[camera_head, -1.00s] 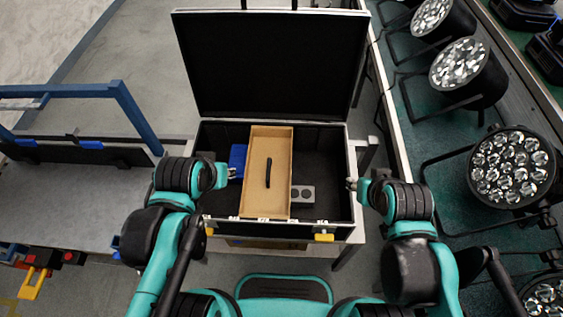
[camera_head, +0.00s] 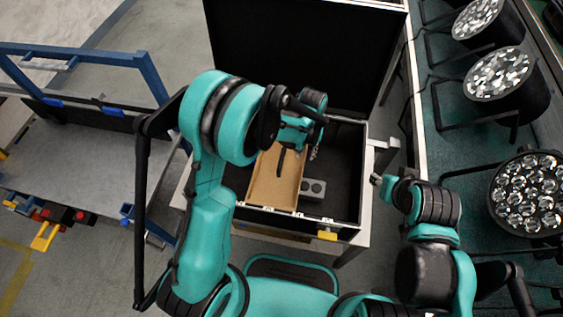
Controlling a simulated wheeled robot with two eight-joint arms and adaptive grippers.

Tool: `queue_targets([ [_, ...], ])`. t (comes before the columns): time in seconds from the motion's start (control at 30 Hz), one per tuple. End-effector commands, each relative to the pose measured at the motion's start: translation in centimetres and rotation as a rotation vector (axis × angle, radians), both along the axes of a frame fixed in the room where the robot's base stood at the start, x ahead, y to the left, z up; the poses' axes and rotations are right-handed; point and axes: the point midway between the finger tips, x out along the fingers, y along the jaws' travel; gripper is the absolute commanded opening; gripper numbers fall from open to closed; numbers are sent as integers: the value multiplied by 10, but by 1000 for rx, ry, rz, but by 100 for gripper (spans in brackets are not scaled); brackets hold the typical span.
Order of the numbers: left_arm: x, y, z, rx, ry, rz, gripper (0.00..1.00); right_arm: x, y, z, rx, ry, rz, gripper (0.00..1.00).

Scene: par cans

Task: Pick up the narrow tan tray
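The narrow tan tray (camera_head: 272,188) lies inside the open black case (camera_head: 345,170), with a black handle along its middle. My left arm crosses over the case and hides the tray's far part. My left gripper (camera_head: 314,153) is above the tray's right edge, pointing down; I cannot tell whether it touches the tray or how wide its fingers are. My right gripper (camera_head: 376,179) is outside the case, just past its right wall. It is small and its fingers are not clear.
A grey block with round holes (camera_head: 313,188) sits in the case right of the tray. The raised lid (camera_head: 300,50) stands behind. Par cans (camera_head: 527,192) stand on the right bench. A blue-framed cart (camera_head: 75,150) is at the left.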

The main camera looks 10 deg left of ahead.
Motion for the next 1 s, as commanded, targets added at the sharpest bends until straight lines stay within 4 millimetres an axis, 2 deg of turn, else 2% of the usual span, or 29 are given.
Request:
queue_targets([
  [0.13, 1, -1, -20, 1, 5, 0, 28, 0, 0, -7, 0, 0, 0, 40],
  [0.37, 2, 0, -42, 1, 4, 0, 28, 0, 0, -16, 0, 0, 0, 40],
  [0.6, 3, 0, -77, 1, 3, 0, 28, 0, 0, -32, 0, 0, 0, 40],
  [0.83, 3, 0, -79, 1, 3, 0, 28, 0, 0, -31, 0, 0, 0, 40],
  [0.87, 3, 0, -79, 1, 3, 0, 26, 0, 0, -31, 0, 0, 0, 40],
  [0.97, 3, 0, -78, 1, 3, 0, 0, 0, 0, -31, 0, 0, 0, 40],
  [1.0, 3, 0, -78, 1, 3, 0, 0, 0, 0, -31, 0, 0, 0, 40],
])
